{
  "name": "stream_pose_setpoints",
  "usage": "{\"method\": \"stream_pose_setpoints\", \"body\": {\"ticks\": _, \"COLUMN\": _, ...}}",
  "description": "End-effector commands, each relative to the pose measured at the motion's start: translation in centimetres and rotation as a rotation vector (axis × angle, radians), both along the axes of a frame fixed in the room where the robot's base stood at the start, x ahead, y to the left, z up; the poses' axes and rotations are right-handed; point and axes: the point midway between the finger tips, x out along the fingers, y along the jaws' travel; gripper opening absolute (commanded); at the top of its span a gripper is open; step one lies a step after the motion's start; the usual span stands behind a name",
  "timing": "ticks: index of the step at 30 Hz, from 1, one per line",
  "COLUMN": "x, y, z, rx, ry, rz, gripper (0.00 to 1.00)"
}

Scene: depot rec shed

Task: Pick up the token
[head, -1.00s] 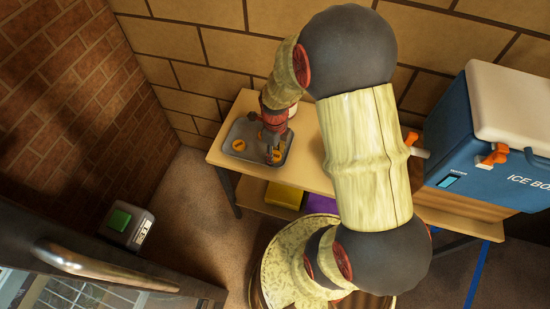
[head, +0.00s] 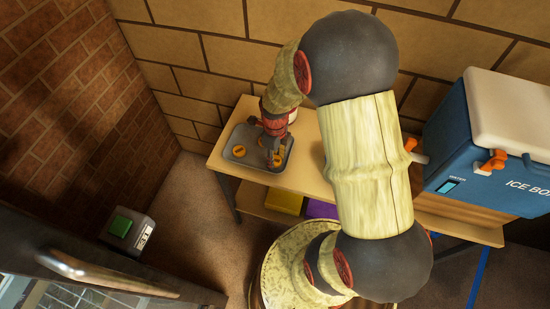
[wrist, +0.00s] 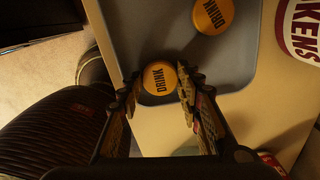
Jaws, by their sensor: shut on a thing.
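A round orange-yellow token (wrist: 160,78) marked DRINK sits between my fingertips in the wrist view. My gripper (wrist: 157,92) is shut on it, one finger on each side. In the head view my gripper (head: 273,158) is low over the right part of the grey tray (head: 232,137). I cannot tell whether the held token is clear of the tray floor. A second DRINK token (wrist: 212,16) lies loose in the tray, near the top of the wrist view. In the head view a token (head: 239,151) lies in the tray's left part.
The tray stands on a wooden table (head: 309,150) against a block wall. A round red and white label ending in KENS (wrist: 304,30) is beside the tray. A blue ice box (head: 480,150) stands at the right. Yellow (head: 284,197) and purple things are below the tabletop.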

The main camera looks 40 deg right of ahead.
Motion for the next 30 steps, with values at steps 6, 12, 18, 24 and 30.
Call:
{"method": "stream_pose_setpoints", "body": {"ticks": 6, "x": -0.5, "y": 0.4, "z": 3.6, "rx": -0.001, "ry": -0.003, "rz": 0.001, "gripper": 0.18}}
{"method": "stream_pose_setpoints", "body": {"ticks": 12, "x": -3.6, "y": 2.3, "z": 8.0, "rx": -0.002, "ry": -0.005, "rz": 0.002, "gripper": 0.18}}
{"method": "stream_pose_setpoints", "body": {"ticks": 18, "x": -7.6, "y": 4.7, "z": 10.4, "rx": -0.001, "ry": -0.003, "rz": 0.003, "gripper": 0.18}}
{"method": "stream_pose_setpoints", "body": {"ticks": 24, "x": -10.4, "y": 6.4, "z": 11.7, "rx": 0.0, "ry": -0.001, "rz": 0.002, "gripper": 0.18}}
{"method": "stream_pose_setpoints", "body": {"ticks": 30, "x": -11.7, "y": 7.2, "z": 12.2, "rx": 0.0, "ry": -0.001, "rz": 0.001, "gripper": 0.18}}
